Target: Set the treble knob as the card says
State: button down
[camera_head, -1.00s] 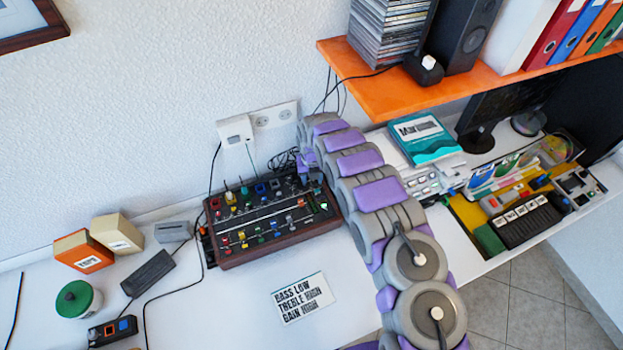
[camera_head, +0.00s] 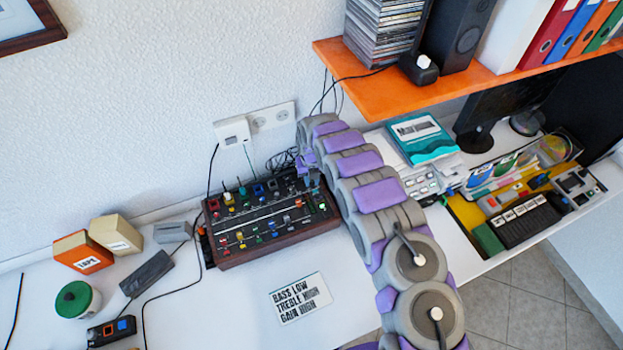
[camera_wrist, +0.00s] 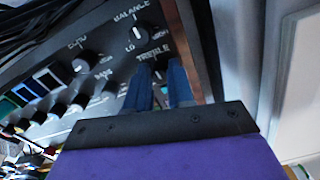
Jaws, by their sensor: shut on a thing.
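The mixer (camera_head: 275,243) is a dark box with wooden sides and rows of coloured controls on the desk. The card (camera_head: 300,298) lies in front of it and reads BASS LOW, TREBLE HIGH, GAIN HIGH. My gripper (camera_head: 310,180) reaches down at the mixer's right back corner. In the wrist view, the blue fingers of my gripper (camera_wrist: 158,88) are shut on the treble knob (camera_wrist: 159,74), just below the TREBLE label. The knob is mostly hidden between the fingers, so its pointer cannot be read.
The balance knob (camera_wrist: 140,30), marked LO and HIGH, sits just past my fingertips. Other knobs (camera_wrist: 80,65) stand to the left. An orange shelf (camera_head: 365,95) overhangs at the right. Cables lie behind the mixer. The desk around the card is clear.

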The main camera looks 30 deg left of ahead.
jog(key=shift+s+d, duration=0.1)
dwell(0.6)
jog(key=shift+d+m+p, duration=0.15)
jog(key=shift+m+p, duration=0.25)
jog(key=shift+p, duration=0.3)
jog(key=shift+m, duration=0.3)
jog(key=shift+a, duration=0.2)
jog(key=c, duration=1)
grip_release()
jog(key=shift+d, duration=0.1)
jog(key=shift+r, duration=0.1)
